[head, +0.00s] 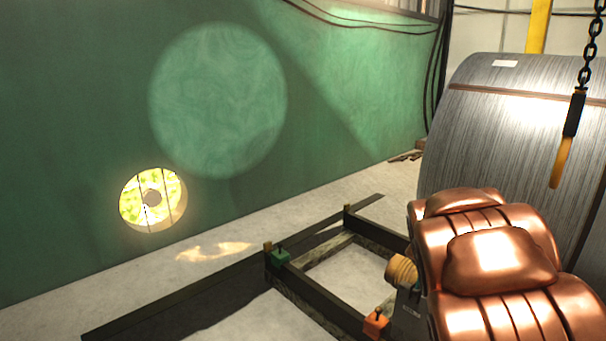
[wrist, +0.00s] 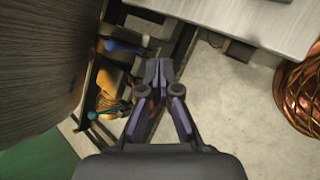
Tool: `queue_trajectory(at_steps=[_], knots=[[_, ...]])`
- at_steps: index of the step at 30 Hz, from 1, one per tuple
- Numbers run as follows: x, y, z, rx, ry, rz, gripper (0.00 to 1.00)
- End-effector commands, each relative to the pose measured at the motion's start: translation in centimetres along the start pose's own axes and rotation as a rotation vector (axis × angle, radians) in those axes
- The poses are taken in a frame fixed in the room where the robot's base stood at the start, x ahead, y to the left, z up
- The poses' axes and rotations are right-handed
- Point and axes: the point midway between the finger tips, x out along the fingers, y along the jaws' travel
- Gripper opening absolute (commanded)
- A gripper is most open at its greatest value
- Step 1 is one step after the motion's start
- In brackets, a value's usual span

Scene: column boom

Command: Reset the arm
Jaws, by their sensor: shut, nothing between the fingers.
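My gripper (wrist: 159,72) shows in the wrist view, its two dark purple-grey fingers together at the tips. It is shut and holds nothing. It points over a pale floor (wrist: 215,110), beside a dark shelf or frame with small items on the left. I cannot tell how far the tips are from these. I cannot make out my gripper in the head view.
A large grey metal coil (head: 490,125) stands at right, with a chain and handle (head: 573,125) hanging before it. A dark floor frame (head: 330,310) lies low in the middle. A green wall (head: 80,90) fills the left. A copper woven thing (wrist: 298,95) is at the wrist view's right.

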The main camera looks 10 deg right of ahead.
Motion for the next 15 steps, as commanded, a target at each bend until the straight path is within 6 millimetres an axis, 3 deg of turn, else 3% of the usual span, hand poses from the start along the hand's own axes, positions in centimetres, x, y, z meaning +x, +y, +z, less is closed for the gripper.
queue_trajectory(at_steps=[5,15], knots=[[-4.5,-4.8,0.7,0.229,0.036,-0.101,0.0],[-12.4,-16.2,-0.3,0.573,0.114,-0.376,0.0]])
